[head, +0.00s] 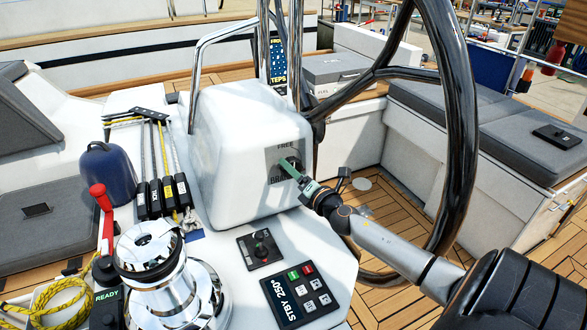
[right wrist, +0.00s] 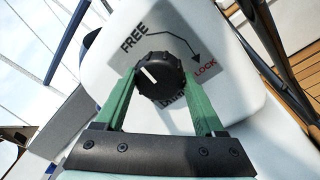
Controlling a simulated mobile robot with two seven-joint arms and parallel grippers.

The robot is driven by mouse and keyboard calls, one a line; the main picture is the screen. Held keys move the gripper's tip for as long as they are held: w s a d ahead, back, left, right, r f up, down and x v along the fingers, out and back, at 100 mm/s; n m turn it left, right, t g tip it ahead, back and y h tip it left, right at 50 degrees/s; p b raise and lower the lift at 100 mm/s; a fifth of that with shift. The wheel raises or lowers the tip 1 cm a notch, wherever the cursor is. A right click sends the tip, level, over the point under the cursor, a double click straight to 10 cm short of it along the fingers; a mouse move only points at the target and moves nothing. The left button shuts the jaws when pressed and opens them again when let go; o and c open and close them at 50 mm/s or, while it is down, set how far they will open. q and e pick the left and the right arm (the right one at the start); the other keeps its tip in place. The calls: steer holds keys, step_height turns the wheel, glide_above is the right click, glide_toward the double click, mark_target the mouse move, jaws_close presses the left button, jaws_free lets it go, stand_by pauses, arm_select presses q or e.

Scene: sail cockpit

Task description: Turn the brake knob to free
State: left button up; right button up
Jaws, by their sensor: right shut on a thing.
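The brake knob (right wrist: 160,78) is black and ribbed with a white pointer mark. It sits on a grey label plate (right wrist: 182,52) on the white pedestal. The plate reads FREE at upper left and LOCK in red at right, joined by an arc, with a lower word partly hidden. The white mark points to the upper left, on the FREE side and away from LOCK. My right gripper (right wrist: 160,84) has its green fingers on either side of the knob, shut on it. In the head view the right gripper (head: 289,170) partly covers the knob. My left gripper is not in view.
The steering wheel (head: 462,120) stands close to my right arm. A control panel (head: 297,295) and a small switch plate (head: 260,250) lie below the pedestal (head: 235,130). Rope clutches (head: 165,190) stand left of it.

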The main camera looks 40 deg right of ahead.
steer(key=shift+n, duration=0.7)
steer(key=o, duration=1.4)
steer(key=shift+c, duration=0.2)
steer(key=s+a, duration=0.2)
steer(key=s, duration=1)
steer(key=shift+s+a+r, duration=0.15)
steer(key=shift+r, duration=0.1)
